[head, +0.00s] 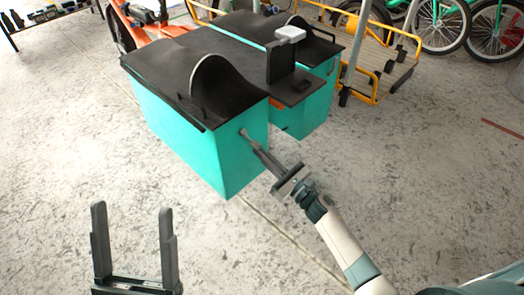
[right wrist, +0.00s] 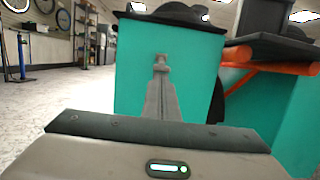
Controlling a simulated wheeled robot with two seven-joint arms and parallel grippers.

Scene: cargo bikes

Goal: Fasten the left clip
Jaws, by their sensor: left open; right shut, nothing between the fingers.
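The teal cargo box (head: 185,135) with a black cover (head: 160,70) stands on the floor in the head view. Its near end face also shows in the right wrist view (right wrist: 195,85). My right gripper (head: 249,140) points at the upper part of that face, with its fingers shut and empty. The fingertips appear at or very near the face; contact cannot be told. In the right wrist view, a small grey shape at the fingertips (right wrist: 161,68) may be clip or fingertip. I cannot make out the left clip clearly. My left gripper (head: 132,215) is open and empty over the floor.
A second teal box section (head: 308,105) stands to the right, with a black seat-like part (head: 290,85) beside it. An orange bar (right wrist: 275,68) crosses nearby. A yellow-framed cargo bike (head: 385,65) and several wheels stand behind. The near floor (head: 60,160) is clear.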

